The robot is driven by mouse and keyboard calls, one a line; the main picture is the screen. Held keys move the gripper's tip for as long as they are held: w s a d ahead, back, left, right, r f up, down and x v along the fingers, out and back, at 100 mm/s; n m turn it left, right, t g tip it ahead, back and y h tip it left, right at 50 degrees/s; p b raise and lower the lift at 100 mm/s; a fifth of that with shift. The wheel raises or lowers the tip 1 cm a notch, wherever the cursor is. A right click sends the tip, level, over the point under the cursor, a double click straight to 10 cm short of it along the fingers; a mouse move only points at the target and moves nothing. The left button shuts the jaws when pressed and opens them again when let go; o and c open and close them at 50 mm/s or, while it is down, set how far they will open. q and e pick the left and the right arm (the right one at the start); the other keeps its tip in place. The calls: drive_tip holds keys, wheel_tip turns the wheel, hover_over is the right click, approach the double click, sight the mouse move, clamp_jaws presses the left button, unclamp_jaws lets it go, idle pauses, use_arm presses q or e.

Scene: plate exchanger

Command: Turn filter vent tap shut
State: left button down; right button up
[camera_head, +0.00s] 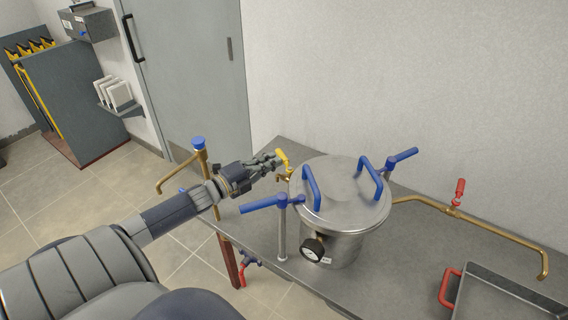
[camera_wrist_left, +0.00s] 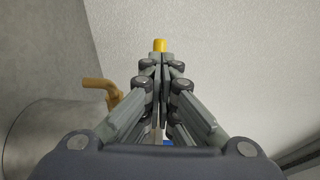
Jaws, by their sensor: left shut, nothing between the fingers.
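The filter vent tap (camera_head: 282,157) has a small yellow handle and sits on the left side of the steel filter vessel (camera_head: 340,222). My left gripper (camera_head: 275,161) reaches in from the left, its fingertips right beside the yellow handle. Its fingers are shut with nothing between them. In the left wrist view the yellow handle (camera_wrist_left: 160,45) shows just beyond the closed fingertips (camera_wrist_left: 160,60); I cannot tell whether they touch. A brass spout (camera_wrist_left: 105,88) shows to the left there, near the vessel (camera_wrist_left: 45,140). My right gripper is in neither view.
The vessel has blue lid handles (camera_head: 310,187), a blue clamp lever (camera_head: 262,204) and a gauge (camera_head: 313,249). A brass pipe with a red-handled valve (camera_head: 460,188) runs right. A tray (camera_head: 500,300) lies on the bench's right. A blue-capped brass pipe (camera_head: 200,150) stands behind my arm.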

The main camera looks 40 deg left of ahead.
sight(278, 153)
use_arm(q)
drive_tip(key=w+h+b, duration=0.1)
drive_tip(key=w, duration=0.1)
drive_tip(key=w+m+h+b, duration=0.1)
drive_tip(key=b, duration=0.1)
drive_tip(key=shift+w+f+m+g, duration=0.15)
drive_tip(key=shift+w+m+g, duration=0.15)
drive_tip(key=shift+w, duration=0.05)
drive_tip(key=shift+w+d+b, duration=0.15)
drive_tip(key=shift+w+b, duration=0.4)
drive_tip(key=shift+b, duration=0.1)
drive_tip(key=shift+w+d+b, duration=0.3)
drive_tip(key=shift+w+d, duration=0.25)
drive_tip(key=shift+w, duration=0.1)
drive_tip(key=shift+d, duration=0.1)
drive_tip(key=shift+r, duration=0.2)
